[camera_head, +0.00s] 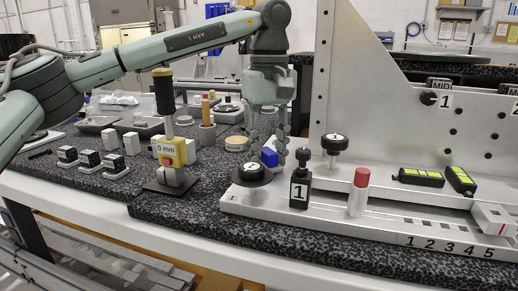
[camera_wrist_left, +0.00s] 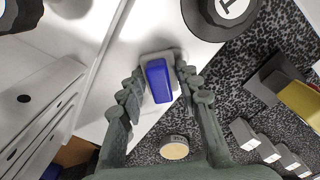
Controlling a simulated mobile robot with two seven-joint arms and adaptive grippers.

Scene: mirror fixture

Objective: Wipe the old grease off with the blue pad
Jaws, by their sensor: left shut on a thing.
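My left gripper (camera_head: 268,150) is shut on the blue pad (camera_head: 270,157), above the left end of the pale metal fixture base (camera_head: 335,202). In the left wrist view the pad (camera_wrist_left: 157,80) sits between the two fingers of the gripper (camera_wrist_left: 158,88), with a pale grey-white piece at its far end. Part of the pad is hidden by the fingers in the head view. A round tin labelled as grease (camera_head: 236,143) stands on the speckled slab left of the gripper; its tan top also shows in the left wrist view (camera_wrist_left: 174,148). No old grease can be made out.
A black knob marked 2 (camera_head: 252,173), a black block marked 1 (camera_head: 299,188) and a red-capped white tube (camera_head: 359,192) stand close to the gripper. A gauge reading 0 mm (camera_head: 171,152) stands left. An upright plate (camera_head: 365,80) rises to the right.

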